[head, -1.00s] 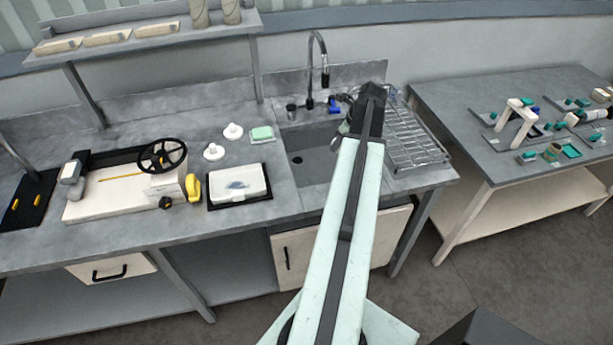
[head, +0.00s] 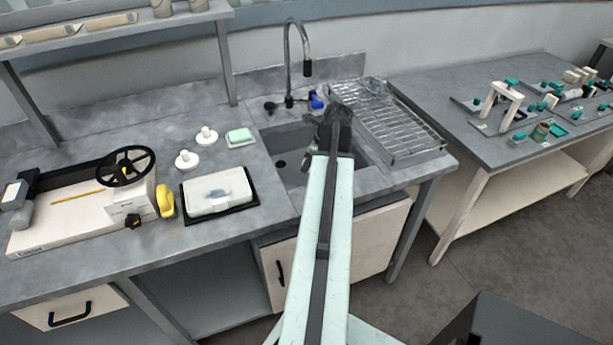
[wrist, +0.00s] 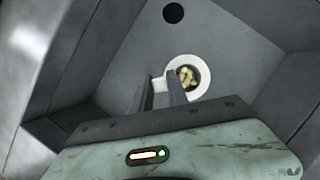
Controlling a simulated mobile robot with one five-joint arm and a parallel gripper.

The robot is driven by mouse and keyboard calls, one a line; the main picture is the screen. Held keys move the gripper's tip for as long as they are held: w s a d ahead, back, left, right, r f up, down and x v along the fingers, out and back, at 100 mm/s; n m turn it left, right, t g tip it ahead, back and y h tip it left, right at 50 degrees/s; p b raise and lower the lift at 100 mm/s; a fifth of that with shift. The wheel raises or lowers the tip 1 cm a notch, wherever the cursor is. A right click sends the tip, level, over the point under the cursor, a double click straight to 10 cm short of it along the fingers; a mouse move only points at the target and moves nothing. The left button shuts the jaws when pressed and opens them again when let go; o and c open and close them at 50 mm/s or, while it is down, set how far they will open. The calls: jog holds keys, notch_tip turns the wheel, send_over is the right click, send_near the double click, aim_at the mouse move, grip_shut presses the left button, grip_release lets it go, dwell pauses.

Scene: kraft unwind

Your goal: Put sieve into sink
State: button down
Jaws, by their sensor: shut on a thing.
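The sink (head: 284,174) is a grey rectangular basin in the counter, with a dark drain hole. My gripper (head: 326,120) is over the sink's right part in the head view; its fingers are hidden behind the arm there. In the wrist view, the fingers of my gripper (wrist: 161,78) straddle the left wall of a white-rimmed round thing, which looks like the sieve (wrist: 201,72), with yellowish pieces showing inside. It appears within the basin's outline; I cannot tell whether it touches the floor. The drain (wrist: 173,13) lies above it in the picture.
The faucet (head: 289,70) stands behind the sink, with a blue item (head: 316,101) beside it. A wire drying rack (head: 390,120) is to the right. A white lidded box (head: 215,191), a green sponge (head: 240,136) and two white knobs stand left.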

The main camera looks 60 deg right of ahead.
aim_at(308, 172)
notch_tip(308, 172, down, 4)
jog(key=b, duration=0.2)
jog(key=shift+r+b, duration=0.25)
jog(key=shift+b, duration=0.05)
jog(key=shift+r, duration=0.25)
jog(key=shift+f, duration=0.2)
jog(key=c, duration=1.3)
grip_release()
